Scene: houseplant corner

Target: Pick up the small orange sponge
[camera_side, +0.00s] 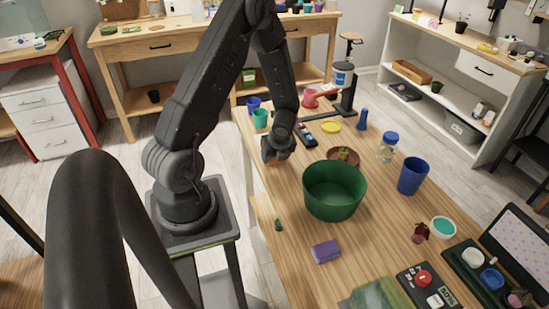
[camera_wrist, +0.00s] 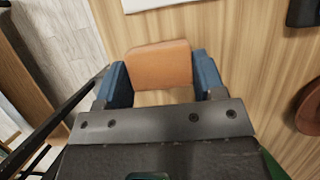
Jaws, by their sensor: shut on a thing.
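The small orange sponge (camera_wrist: 160,65) sits between the two blue fingers of my gripper (camera_wrist: 161,80) in the wrist view. The fingers are shut on its left and right sides. Wooden tabletop shows around it; I cannot tell whether the sponge touches the table or is just above it. In the side view my gripper (camera_side: 277,157) points down near the table's left edge, left of the green pot. Only a sliver of orange shows there under the gripper; the rest of the sponge is hidden.
A large green pot (camera_side: 334,192) stands right of my gripper, with a terracotta dish (camera_side: 343,155) behind it. A purple block (camera_side: 325,251) lies nearer the front. A blue cup (camera_side: 412,176) and a jar (camera_side: 387,148) stand farther right. Table between gripper and purple block is mostly clear.

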